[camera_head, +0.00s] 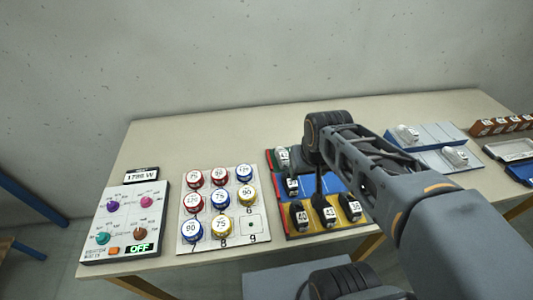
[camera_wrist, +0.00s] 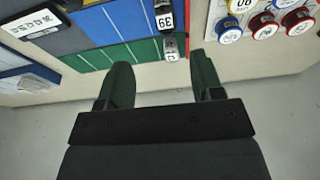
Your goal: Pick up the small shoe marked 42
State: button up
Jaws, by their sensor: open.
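Several small shoes with number labels stand on a coloured board (camera_head: 331,183) with green, blue and yellow strips. In the head view a light shoe (camera_head: 283,155) is at the back left, a dark shoe (camera_head: 292,186) on blue, and dark shoes (camera_head: 298,215), (camera_head: 324,209), (camera_head: 350,207) on yellow. The labels are too small to tell surely which reads 42. In the wrist view a light grey shoe (camera_wrist: 171,48) is on green and a dark shoe (camera_wrist: 163,18) on blue. My gripper (camera_wrist: 157,88) is open and empty, short of the green strip. My arm hides part of the board.
A blue-grey rack (camera_head: 425,160) with light shoes stands to the right. A white board of round knobs (camera_head: 251,226) and a heater panel (camera_head: 122,228) stand to the left. Trays (camera_head: 512,149) are at the far right. The back of the table is clear.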

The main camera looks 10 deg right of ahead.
jog(key=w+g, duration=0.2)
jog(key=w, duration=0.9)
jog(key=g+p, duration=0.1)
jog(key=p, duration=0.1)
send_over(283, 150)
notch_tip(283, 150, down, 4)
jog(key=f, duration=0.1)
notch_tip(283, 150, down, 7)
jog(key=shift+s+a+f, duration=0.1)
jog(key=shift+s, duration=0.05)
jog(key=shift+f+p, duration=0.5)
jog(key=shift+f, duration=2.45)
jog(key=c, duration=0.7)
jog(key=shift+r, duration=0.1)
